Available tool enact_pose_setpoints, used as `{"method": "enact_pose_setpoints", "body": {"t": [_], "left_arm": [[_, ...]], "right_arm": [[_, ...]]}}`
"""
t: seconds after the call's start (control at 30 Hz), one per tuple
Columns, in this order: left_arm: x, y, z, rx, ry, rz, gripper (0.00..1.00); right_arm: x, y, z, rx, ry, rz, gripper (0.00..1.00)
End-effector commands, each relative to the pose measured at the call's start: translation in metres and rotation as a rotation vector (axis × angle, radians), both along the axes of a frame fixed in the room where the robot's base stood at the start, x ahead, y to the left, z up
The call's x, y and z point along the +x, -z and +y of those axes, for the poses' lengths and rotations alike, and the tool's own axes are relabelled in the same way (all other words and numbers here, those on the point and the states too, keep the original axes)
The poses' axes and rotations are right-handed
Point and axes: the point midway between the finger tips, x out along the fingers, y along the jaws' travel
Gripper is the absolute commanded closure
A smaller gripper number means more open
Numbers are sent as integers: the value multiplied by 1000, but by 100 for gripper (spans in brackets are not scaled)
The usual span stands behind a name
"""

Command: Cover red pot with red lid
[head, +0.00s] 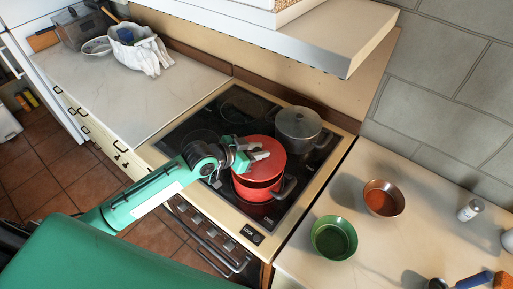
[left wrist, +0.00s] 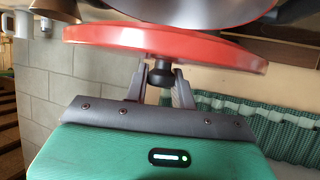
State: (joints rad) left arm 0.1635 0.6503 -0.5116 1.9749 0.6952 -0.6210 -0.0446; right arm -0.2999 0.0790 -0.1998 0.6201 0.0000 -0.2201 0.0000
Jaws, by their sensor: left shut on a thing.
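The red pot (head: 256,193) stands on the front right of the black cooktop, with a dark handle at its right. The red lid (head: 270,165) is over the pot and hides its opening. In the left wrist view the lid (left wrist: 215,50) is seen nearly edge-on, with its dark knob (left wrist: 160,76) between my fingers. My left gripper (head: 253,156) is shut on this knob, and its fingers (left wrist: 160,84) also show in the wrist view. Whether the lid rests on the rim or is slightly above it, I cannot tell. My right gripper is not in view.
A grey lidded pot (head: 299,128) stands close behind the red pot. A green bowl (head: 334,238) and a copper-coloured bowl (head: 384,199) are on the right counter. The range hood (head: 330,45) overhangs the back. The left counter (head: 110,95) is mostly clear.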

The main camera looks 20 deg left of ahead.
Motion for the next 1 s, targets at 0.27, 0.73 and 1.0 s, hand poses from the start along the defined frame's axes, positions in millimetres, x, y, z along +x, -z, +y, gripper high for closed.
{"method": "enact_pose_setpoints", "body": {"t": [0.27, 0.73, 1.0], "left_arm": [[0, 27, 0, -1, 0, 1, 100], [0, 46, 0, 0, 0, 0, 100], [0, 46, 0, 0, 0, 0, 59]], "right_arm": [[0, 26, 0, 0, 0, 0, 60], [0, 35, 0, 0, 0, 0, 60], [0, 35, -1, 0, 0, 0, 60]]}}
